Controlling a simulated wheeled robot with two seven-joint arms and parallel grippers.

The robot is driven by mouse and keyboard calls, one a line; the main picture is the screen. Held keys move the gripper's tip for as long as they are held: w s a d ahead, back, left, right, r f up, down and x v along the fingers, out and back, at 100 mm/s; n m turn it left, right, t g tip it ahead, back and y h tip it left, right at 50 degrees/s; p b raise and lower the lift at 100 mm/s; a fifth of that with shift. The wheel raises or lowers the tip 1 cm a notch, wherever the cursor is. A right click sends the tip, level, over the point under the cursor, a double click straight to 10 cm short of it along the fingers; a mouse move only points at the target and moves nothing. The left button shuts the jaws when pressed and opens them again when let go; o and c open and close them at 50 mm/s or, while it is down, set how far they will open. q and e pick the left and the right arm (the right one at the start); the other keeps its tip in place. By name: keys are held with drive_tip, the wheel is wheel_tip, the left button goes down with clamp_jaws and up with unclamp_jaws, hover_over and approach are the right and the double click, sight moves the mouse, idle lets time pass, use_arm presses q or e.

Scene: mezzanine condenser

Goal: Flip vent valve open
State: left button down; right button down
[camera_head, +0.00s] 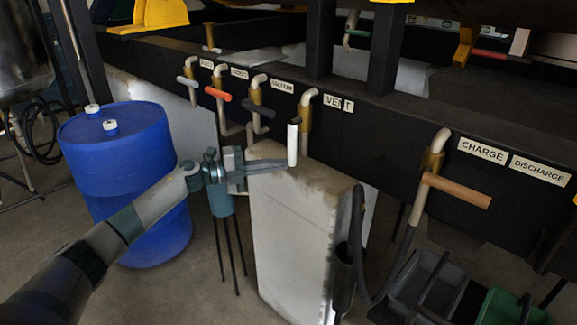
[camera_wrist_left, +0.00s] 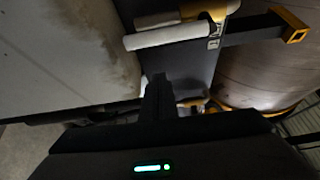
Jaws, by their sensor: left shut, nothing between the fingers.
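The vent valve (camera_head: 305,118) is a brass body on a pale bent pipe, left of the VENT label (camera_head: 338,103) on the dark beam. Its white lever handle (camera_head: 292,146) looks upright in the head view, with a dark piece at its top. In the left wrist view a white handle (camera_wrist_left: 163,38), likely the same one, lies across the picture beyond the fingers. My left gripper (camera_head: 284,164) is shut and empty, its fingertips at the handle's lower end. It also shows in the left wrist view (camera_wrist_left: 158,82). I cannot tell whether it touches the handle. My right gripper is out of view.
Other valves with grey, red (camera_head: 218,94) and dark handles line the beam to the left. An orange-brown handle (camera_head: 456,190) sits at right near the CHARGE label (camera_head: 482,150). A pale block (camera_head: 295,235) stands below; a blue drum (camera_head: 120,165) stands left.

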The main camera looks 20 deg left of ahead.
use_arm(q)
drive_tip(key=shift+b+v, duration=0.5)
drive_tip(key=shift+v, duration=1.85)
drive_tip(key=shift+f, duration=0.15)
